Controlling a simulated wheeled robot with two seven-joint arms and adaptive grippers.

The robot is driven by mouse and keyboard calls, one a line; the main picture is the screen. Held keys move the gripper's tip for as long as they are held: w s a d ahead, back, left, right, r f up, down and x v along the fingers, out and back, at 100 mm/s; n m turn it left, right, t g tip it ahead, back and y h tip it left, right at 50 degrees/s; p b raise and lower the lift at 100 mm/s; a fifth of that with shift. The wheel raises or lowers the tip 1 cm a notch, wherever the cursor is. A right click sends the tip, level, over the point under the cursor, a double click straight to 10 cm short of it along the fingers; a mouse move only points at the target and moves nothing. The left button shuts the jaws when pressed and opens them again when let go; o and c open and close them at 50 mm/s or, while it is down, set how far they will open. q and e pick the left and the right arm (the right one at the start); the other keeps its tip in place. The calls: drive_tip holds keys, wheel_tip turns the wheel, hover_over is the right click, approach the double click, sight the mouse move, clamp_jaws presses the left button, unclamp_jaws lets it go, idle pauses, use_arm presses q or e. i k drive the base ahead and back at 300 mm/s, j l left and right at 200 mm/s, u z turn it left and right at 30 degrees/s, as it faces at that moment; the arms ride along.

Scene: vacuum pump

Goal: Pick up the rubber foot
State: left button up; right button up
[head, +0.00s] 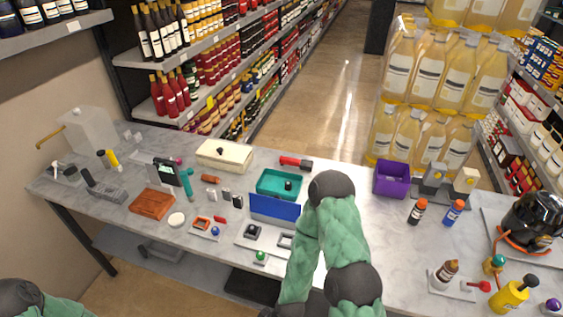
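I cannot pick out the rubber foot for certain. A small dark piece (288,185) lies in the teal tray (268,190) near the middle of the table and is too small to identify. A dark square part with a round top (252,231) lies on a light plate in front of the blue panel. My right arm, in a green sleeve with dark joints, rises over the middle front of the table and hides part of it. Its gripper does not show. Only a bit of my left arm shows at the bottom left corner, without its gripper.
The marble-topped table (365,230) is crowded. A blue panel (274,207) stands beside my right arm. A purple bin (391,180), bottles and a black round machine (532,221) are to the right. A cream box (224,155) and brown block (152,203) are left.

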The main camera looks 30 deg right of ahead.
sight(287, 184)
drive_tip(key=l+z, duration=0.1)
drive_tip(key=z, duration=0.75)
